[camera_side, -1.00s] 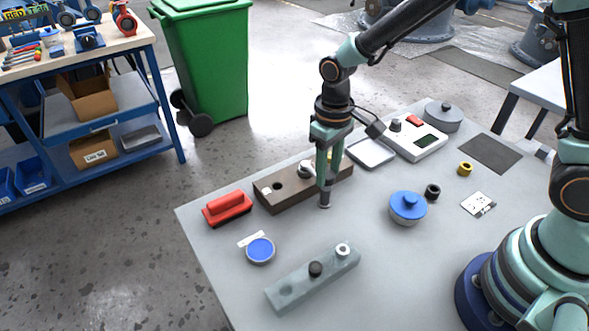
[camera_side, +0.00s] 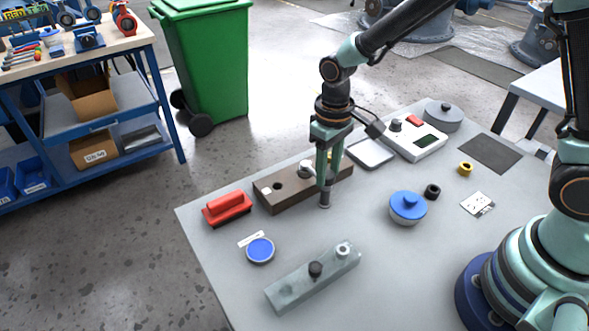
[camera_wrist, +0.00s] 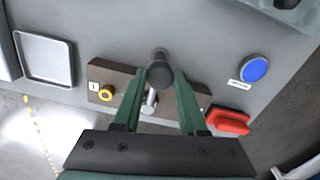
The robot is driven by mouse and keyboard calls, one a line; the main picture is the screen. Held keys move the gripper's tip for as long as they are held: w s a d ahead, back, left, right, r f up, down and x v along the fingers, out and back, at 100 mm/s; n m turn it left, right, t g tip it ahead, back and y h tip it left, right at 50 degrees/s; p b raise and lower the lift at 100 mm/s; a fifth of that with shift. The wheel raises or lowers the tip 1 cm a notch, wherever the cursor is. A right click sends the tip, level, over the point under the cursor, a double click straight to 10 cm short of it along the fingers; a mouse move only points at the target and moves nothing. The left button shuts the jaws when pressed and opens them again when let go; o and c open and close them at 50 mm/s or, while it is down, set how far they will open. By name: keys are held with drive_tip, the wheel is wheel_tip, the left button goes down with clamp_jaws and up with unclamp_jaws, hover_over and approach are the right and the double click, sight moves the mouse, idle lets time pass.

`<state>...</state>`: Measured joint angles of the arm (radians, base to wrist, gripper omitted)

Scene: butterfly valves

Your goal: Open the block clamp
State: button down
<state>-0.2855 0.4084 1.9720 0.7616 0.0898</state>
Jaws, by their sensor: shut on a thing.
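The block clamp appears as a long brown block (camera_side: 282,194) on the grey table in the side view, with a dark hole, a white label and a round metal fitting. The wrist view shows the same brown block (camera_wrist: 112,78) with a yellow ring (camera_wrist: 106,92) and a metal lever ending in a dark round grip (camera_wrist: 160,72). My gripper (camera_side: 325,188) points down at the block's front side. In the wrist view my gripper's two green fingers lie on either side of the dark grip and are shut on it. The fingers hide part of the block.
A red block (camera_side: 228,208) lies left of the brown block. A blue disc (camera_side: 260,250) and a grey-green bar (camera_side: 312,278) are in front. A blue-lidded pot (camera_side: 408,208) stands to the right. A tray (camera_side: 371,153) and white instrument (camera_side: 417,139) are behind.

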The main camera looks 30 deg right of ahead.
drive_tip(key=shift+r+n, duration=0.1)
drive_tip(key=shift+n, duration=0.3)
idle(0.3)
drive_tip(key=n, duration=0.3)
drive_tip(key=shift+n, duration=0.3)
drive_tip(key=n, duration=0.4)
drive_tip(key=shift+w+n, duration=0.1)
drive_tip(key=shift+n, duration=0.2)
drive_tip(key=n, duration=0.4)
drive_tip(key=shift+n, duration=2.5)
drive_tip(key=shift+c, duration=2.2)
unclamp_jaws()
